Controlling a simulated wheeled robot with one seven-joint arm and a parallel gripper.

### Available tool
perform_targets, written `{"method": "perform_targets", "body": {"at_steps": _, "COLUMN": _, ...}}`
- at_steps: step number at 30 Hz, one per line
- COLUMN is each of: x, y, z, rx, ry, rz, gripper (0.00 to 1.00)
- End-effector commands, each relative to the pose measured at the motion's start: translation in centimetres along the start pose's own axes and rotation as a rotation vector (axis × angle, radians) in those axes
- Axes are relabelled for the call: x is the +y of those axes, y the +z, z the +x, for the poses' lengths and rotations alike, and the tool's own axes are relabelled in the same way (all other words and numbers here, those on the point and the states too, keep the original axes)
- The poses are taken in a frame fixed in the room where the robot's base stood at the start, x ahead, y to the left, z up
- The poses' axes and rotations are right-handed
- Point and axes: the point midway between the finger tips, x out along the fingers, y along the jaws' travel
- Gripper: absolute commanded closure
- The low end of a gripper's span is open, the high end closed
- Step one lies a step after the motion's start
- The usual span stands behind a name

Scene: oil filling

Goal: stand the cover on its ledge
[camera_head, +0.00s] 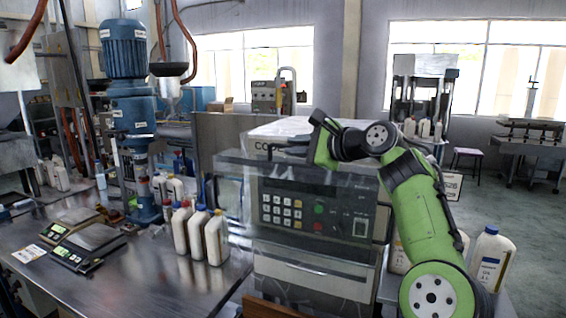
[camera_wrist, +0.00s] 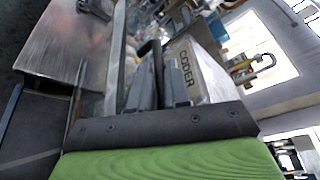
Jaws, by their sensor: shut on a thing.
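The cover (camera_head: 345,178) is a clear, see-through panel in front of the upper face of the coder machine (camera_head: 282,127), above its keypad. My gripper (camera_head: 290,148) reaches in from the right at the cover's upper edge and is shut on the cover, seemingly by a dark handle. In the wrist view my gripper's two grey fingers (camera_wrist: 160,85) are close together by a dark bar, beside the white box marked CODER (camera_wrist: 193,70). The clear panel is hard to make out there. I cannot tell which surface is the ledge.
White bottles (camera_head: 197,232) stand on the steel table (camera_head: 150,275) left of the machine, with scales (camera_head: 90,240) further left. A blue motor unit (camera_head: 125,50) rises behind them. More bottles (camera_head: 490,258) stand at the right beside my arm. Open floor lies further right.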

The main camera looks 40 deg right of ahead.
Motion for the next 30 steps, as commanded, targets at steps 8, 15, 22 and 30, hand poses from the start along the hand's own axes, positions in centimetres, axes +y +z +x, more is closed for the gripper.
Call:
{"method": "perform_targets", "body": {"at_steps": 8, "x": -0.9, "y": -1.2, "z": 0.4, "rx": -0.001, "ry": -0.003, "rz": 0.000, "gripper": 1.00}}
{"method": "perform_targets", "body": {"at_steps": 15, "x": -1.4, "y": -3.3, "z": 1.4, "rx": -0.001, "ry": -0.002, "rz": 0.000, "gripper": 1.00}}
{"method": "perform_targets", "body": {"at_steps": 22, "x": -1.9, "y": -5.4, "z": 2.3, "rx": -0.001, "ry": -0.003, "rz": 0.001, "gripper": 1.00}}
{"method": "perform_targets", "body": {"at_steps": 30, "x": -2.5, "y": -7.7, "z": 3.3, "rx": -0.001, "ry": -0.003, "rz": 0.000, "gripper": 1.00}}
